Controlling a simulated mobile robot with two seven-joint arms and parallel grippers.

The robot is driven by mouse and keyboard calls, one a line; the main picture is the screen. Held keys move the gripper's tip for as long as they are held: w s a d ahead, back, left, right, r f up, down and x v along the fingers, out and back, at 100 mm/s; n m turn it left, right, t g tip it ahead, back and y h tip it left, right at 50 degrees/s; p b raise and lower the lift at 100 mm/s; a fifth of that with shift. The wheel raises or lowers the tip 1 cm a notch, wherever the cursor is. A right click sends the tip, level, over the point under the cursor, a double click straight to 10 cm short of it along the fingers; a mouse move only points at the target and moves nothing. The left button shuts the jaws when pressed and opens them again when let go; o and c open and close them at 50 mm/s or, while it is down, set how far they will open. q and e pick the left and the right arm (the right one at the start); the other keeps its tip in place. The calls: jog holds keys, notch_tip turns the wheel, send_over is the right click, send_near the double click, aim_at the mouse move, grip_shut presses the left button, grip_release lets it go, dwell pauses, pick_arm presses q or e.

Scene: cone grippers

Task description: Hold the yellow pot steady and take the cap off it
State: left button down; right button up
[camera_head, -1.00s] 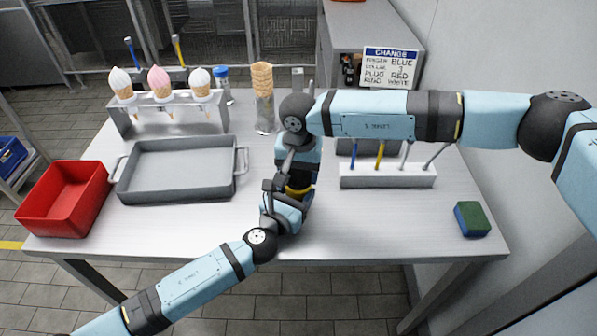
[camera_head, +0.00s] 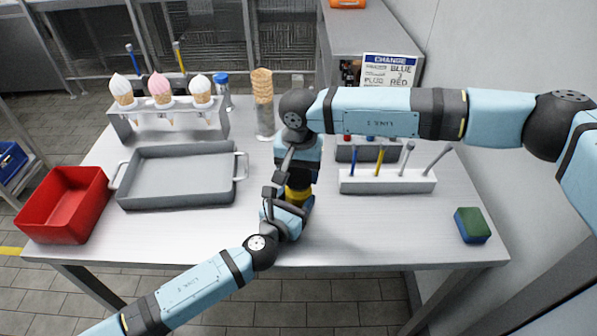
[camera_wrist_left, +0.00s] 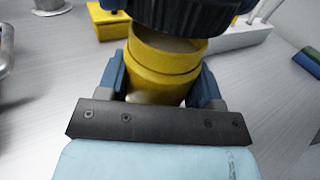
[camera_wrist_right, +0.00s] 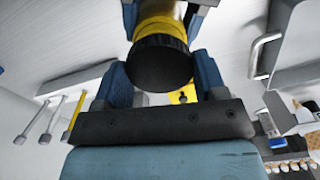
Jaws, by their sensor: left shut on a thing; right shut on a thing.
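The yellow pot (camera_head: 298,191) is upright near the table's front edge. My left gripper (camera_head: 290,207) is shut around its body; the left wrist view shows the pot (camera_wrist_left: 160,72) between both fingers. My right gripper (camera_head: 301,168) is above the pot, shut on the black ribbed cap (camera_wrist_right: 160,65). In the left wrist view the cap (camera_wrist_left: 185,18) is over the pot, and a greyish opening shows inside the pot's rim, so the cap appears lifted clear of it.
A white rack (camera_head: 385,183) with several upright tools stands to the right, a green-blue sponge (camera_head: 472,225) beyond it. A grey tray (camera_head: 178,182) and red bin (camera_head: 65,208) are left. A cone holder (camera_head: 170,122) stands behind.

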aim_at(298, 174)
jog(key=shift+r, duration=1.85)
pick_arm(q)
jog(key=shift+c, duration=0.9)
grip_release()
